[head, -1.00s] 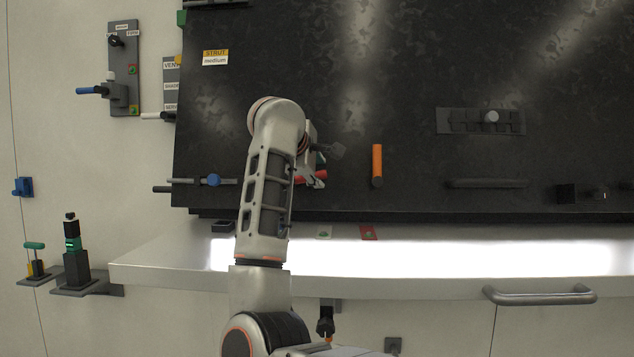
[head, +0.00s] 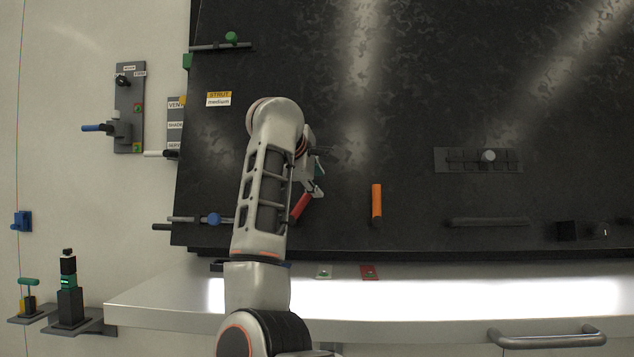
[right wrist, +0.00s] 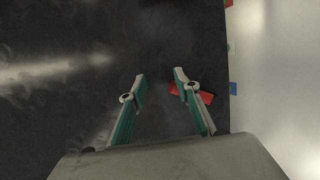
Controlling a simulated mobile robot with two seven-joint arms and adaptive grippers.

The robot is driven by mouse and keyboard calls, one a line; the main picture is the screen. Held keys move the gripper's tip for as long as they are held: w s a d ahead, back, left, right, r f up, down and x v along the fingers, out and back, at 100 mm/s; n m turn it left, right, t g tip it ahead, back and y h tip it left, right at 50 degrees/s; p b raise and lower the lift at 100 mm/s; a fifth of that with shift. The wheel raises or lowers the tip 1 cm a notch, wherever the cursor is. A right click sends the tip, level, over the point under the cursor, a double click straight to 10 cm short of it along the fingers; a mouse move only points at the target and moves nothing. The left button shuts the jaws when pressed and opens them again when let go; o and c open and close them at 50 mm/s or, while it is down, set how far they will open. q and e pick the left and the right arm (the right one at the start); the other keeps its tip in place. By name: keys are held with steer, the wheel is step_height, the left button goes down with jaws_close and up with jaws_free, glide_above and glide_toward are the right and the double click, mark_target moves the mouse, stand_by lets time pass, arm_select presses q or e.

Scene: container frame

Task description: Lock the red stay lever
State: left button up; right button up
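The red stay lever (head: 301,206) shows on the lower part of the dark panel (head: 420,110), slanting from upper right to lower left. My right arm partly hides it. My right gripper (head: 316,186) is at the lever's upper end. In the right wrist view, my right gripper (right wrist: 160,73) has its two fingers apart with a clear gap. The red lever (right wrist: 206,97) lies behind and mostly outside the right-hand finger there, not across the gap. Whether that finger touches it I cannot tell. My left gripper is not in view.
An orange handle (head: 376,203) stands upright right of the lever. A blue-knobbed bar (head: 213,219) is at the panel's lower left. The panel between the orange handle and the grey slotted plate (head: 445,160) is clear.

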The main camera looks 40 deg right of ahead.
steer(key=s+a+r+p, duration=0.1)
steer(key=s+a, duration=0.2)
steer(key=a, duration=0.4)
steer(key=shift+s+a, duration=0.25)
steer(key=shift+s, duration=0.1)
stand_by(0.4)
